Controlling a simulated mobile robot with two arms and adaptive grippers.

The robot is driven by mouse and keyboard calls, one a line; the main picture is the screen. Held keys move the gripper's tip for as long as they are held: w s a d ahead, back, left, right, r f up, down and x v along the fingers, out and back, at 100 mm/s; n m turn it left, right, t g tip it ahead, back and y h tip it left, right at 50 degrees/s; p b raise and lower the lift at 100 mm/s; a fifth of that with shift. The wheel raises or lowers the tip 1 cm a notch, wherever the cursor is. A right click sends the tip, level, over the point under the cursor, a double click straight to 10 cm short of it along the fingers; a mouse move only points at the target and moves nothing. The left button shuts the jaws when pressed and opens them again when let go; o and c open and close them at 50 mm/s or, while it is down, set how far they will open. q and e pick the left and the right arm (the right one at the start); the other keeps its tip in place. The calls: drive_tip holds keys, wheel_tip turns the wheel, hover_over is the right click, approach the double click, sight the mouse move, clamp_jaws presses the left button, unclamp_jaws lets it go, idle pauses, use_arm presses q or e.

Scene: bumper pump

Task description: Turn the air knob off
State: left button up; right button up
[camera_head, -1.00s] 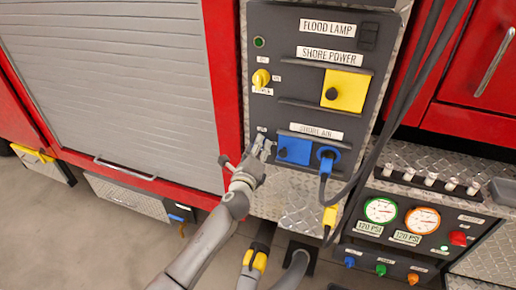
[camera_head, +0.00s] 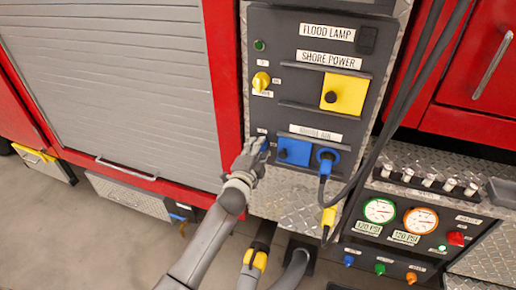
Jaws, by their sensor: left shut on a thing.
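The air knob (camera_head: 265,145) is a small blue knob on the dark panel, left of the blue shore air cover (camera_head: 294,151). Only a bit of it shows, as my left gripper (camera_head: 259,147) covers most of it. My left gripper comes from below left and is shut on the knob. The knob's exact angle is hard to tell behind the fingers. My right gripper is not in view.
A yellow knob (camera_head: 261,82) and a yellow shore power cover (camera_head: 344,93) sit higher on the panel. A blue plug (camera_head: 326,160) with a cable is right of the blue cover. Gauges (camera_head: 380,210) stand at lower right. A grey shutter (camera_head: 120,90) fills the left.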

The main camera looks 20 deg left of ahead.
use_arm(q)
drive_tip(key=n+p, duration=0.1)
drive_tip(key=n, duration=0.3)
drive_tip(key=shift+n+h, duration=0.3)
drive_tip(key=shift+n, duration=0.1)
idle(0.5)
drive_tip(key=o, duration=1)
drive_tip(key=shift+a, duration=0.1)
drive_tip(key=shift+o, duration=0.2)
drive_tip(key=s+r, duration=0.1)
drive_tip(key=s, duration=1.1)
drive_tip(key=shift+a, duration=0.2)
